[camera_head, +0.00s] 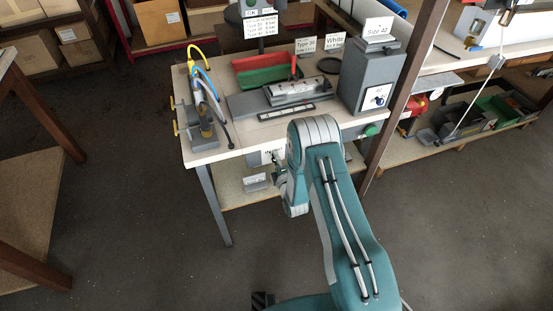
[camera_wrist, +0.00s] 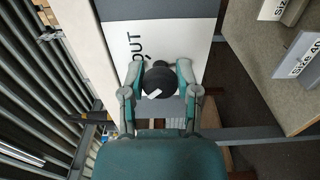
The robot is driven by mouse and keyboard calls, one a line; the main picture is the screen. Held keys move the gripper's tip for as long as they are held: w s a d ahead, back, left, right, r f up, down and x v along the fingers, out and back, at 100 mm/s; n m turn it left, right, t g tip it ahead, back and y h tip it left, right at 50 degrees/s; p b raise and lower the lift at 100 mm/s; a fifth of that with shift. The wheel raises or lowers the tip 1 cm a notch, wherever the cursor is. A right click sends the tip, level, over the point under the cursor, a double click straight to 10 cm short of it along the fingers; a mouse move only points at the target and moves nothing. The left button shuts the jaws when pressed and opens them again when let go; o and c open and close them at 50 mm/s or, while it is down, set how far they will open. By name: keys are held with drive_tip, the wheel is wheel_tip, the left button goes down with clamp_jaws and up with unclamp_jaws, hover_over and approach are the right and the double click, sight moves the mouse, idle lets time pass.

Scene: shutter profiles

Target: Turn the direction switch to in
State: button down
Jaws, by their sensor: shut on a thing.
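The direction switch (camera_wrist: 161,84) is a round black knob with a white mark, on a white plate (camera_wrist: 183,40) in the wrist view. The black word "OUT" stands on the plate, left of and above the knob. My gripper (camera_wrist: 160,68) has its two teal fingers on either side of the knob and is shut on it. The white mark is at the knob's lower left in the picture. Any other lettering on the plate is hidden by the knob and my gripper. In the head view the switch box (camera_head: 256,158) hangs under the workbench's front edge, partly behind my arm.
The workbench (camera_head: 215,150) carries hoses, red and green trays (camera_head: 265,70), a clamping fixture (camera_head: 298,92) and a grey box (camera_head: 368,75) with its own knob. A table leg (camera_head: 213,205) and lower shelf (camera_head: 235,190) are close to my arm. The floor to the left is clear.

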drive_tip(key=shift+c, duration=1.7)
unclamp_jaws()
drive_tip(key=shift+s+a+f, duration=0.1)
drive_tip(key=shift+a+f, duration=0.1)
drive_tip(key=shift+f, duration=0.05)
drive_tip(key=shift+r, duration=0.1)
drive_tip(key=v, duration=1.1)
drive_tip(key=shift+s, duration=0.4)
drive_tip(key=shift+w+d, duration=0.1)
